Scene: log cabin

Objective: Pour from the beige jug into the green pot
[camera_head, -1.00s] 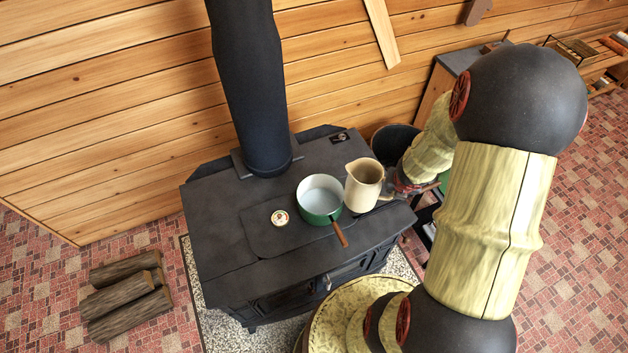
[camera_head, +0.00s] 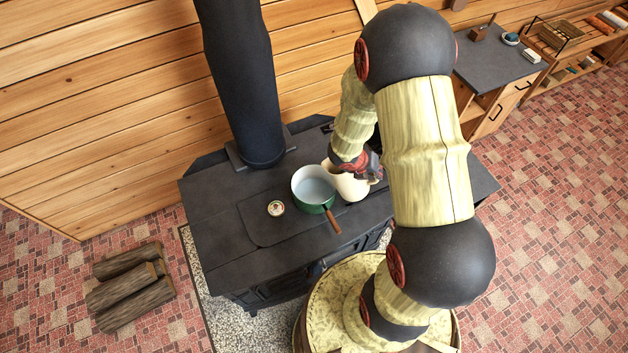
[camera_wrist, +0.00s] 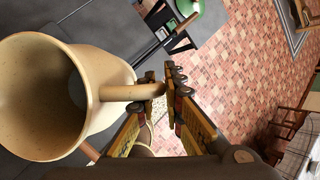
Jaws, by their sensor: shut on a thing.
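The green pot (camera_head: 327,206), pale inside and with a brown handle, stands on the black stove. Part of it shows at the top of the wrist view (camera_wrist: 210,14). The beige jug (camera_head: 349,187) is just right of the pot and partly hidden by my gripper. In the wrist view the jug (camera_wrist: 108,72) fills the left side, its mouth facing left. My gripper (camera_wrist: 160,90) is shut on the jug's handle; in the head view it (camera_head: 368,168) is over the jug's right side. I cannot tell how far the jug is tilted or whether anything flows.
A small round tin (camera_head: 276,208) lies left of the pot on the stove top (camera_head: 225,225). The black stovepipe (camera_head: 245,90) rises behind. Logs (camera_head: 130,275) lie on the floor at left. A cabinet (camera_head: 497,75) stands at back right.

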